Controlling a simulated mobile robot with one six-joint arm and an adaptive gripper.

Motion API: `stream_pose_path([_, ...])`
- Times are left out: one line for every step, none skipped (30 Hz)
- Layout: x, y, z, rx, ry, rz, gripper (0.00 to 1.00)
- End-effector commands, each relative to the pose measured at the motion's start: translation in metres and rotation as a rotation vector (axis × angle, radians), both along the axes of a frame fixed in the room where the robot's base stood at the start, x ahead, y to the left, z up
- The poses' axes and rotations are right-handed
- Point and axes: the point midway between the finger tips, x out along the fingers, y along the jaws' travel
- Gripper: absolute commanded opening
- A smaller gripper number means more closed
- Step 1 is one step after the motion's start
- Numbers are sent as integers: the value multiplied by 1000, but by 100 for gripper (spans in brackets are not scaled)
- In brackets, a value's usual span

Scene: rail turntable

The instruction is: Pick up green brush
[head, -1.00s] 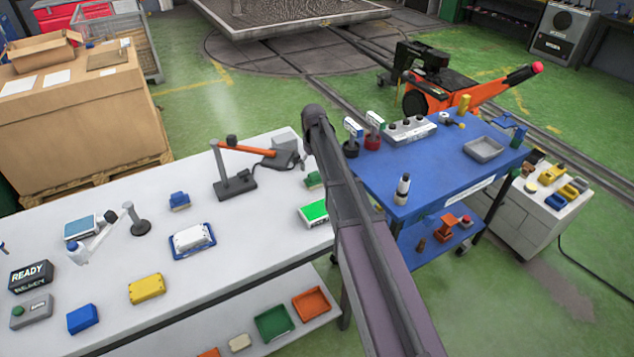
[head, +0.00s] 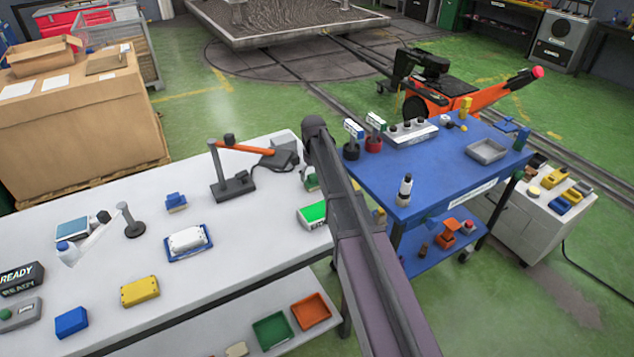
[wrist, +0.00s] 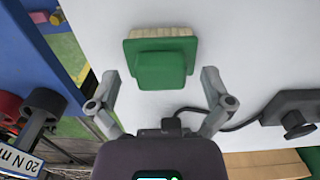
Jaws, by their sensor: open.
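The green brush (wrist: 160,68) lies on the white table in the wrist view, its green block toward me and its pale bristles along the far edge. My gripper (wrist: 158,80) is open, with one finger on each side of the brush and visible gaps between. The jaws hold nothing.
A dark device (wrist: 298,110) with a cable sits right of the gripper in the wrist view. The blue cart (head: 430,180) stands right of the table.

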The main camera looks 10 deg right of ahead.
Motion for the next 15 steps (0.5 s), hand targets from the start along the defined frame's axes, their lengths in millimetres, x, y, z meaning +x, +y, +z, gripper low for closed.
stream_pose_path([0,0,0,0,0,0,100])
stream_pose_path([0,0,0,0,0,0,100])
stream_pose_path([0,0,0,0,0,0,100])
stream_pose_path([0,0,0,0,0,0,100])
stream_pose_path([0,0,0,0,0,0,100])
stream_pose_path([0,0,0,0,0,0,100])
stream_pose_path([0,0,0,0,0,0,97])
stream_pose_path([0,0,0,0,0,0,88])
stream_pose_path([0,0,0,0,0,0,76])
stream_pose_path([0,0,0,0,0,0,67])
stream_pose_path([0,0,0,0,0,0,58])
stream_pose_path([0,0,0,0,0,0,46])
stream_pose_path([0,0,0,0,0,0,38])
stream_pose_path([0,0,0,0,0,0,29])
stream_pose_path([0,0,0,0,0,0,17])
